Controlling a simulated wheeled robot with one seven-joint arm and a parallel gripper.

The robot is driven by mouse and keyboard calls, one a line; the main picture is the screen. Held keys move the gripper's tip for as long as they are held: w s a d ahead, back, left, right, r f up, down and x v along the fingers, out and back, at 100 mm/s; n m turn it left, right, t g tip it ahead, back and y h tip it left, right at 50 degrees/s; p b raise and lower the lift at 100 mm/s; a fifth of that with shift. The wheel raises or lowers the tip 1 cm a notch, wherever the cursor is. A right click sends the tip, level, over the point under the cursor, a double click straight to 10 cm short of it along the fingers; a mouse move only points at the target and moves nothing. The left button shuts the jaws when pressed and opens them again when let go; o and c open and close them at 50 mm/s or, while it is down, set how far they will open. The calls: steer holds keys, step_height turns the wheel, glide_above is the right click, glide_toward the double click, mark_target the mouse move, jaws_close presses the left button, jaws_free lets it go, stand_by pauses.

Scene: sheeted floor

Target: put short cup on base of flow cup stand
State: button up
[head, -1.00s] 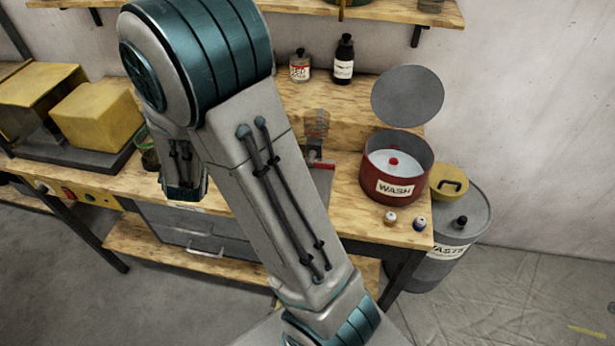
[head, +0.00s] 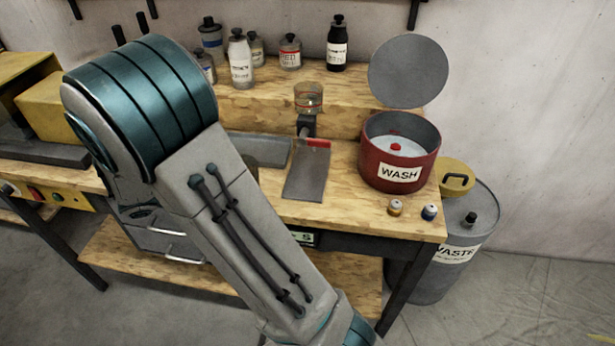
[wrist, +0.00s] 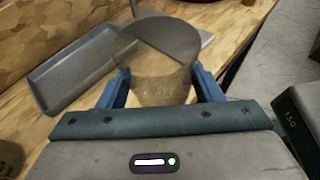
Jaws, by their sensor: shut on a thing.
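My gripper (wrist: 160,88) is shut on the short cup (wrist: 165,65), a clear cup with a dark, round rim, held between its two blue fingers in the wrist view. In the head view my arm hides the gripper and cup. The flow cup stand shows in the head view with a flat grey base (head: 307,178) on the bench, a dark post, a red-tipped part and a clear flow cup (head: 308,97) on top. In the wrist view a grey plate edge shows just beyond the held cup, partly hidden by it.
A grey tray (wrist: 80,68) lies left of the held cup. The red WASH pot (head: 399,155) with raised lid stands right of the stand, with two small vials (head: 412,210) in front. Several bottles (head: 240,58) stand on the back shelf. A waste drum (head: 465,235) stands beyond the bench.

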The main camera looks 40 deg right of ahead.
steer(key=p, duration=0.2)
glide_above(304, 173)
steer(key=a, duration=0.1)
steer(key=shift+a, duration=0.15)
steer(key=shift+d+f, duration=0.35)
steer(key=shift+f, duration=0.25)
steer(key=shift+d+f, duration=0.3)
steer(key=shift+f, duration=0.9)
steer(key=shift+f, duration=0.15)
steer(key=o, duration=1)
steer(key=shift+o, duration=0.2)
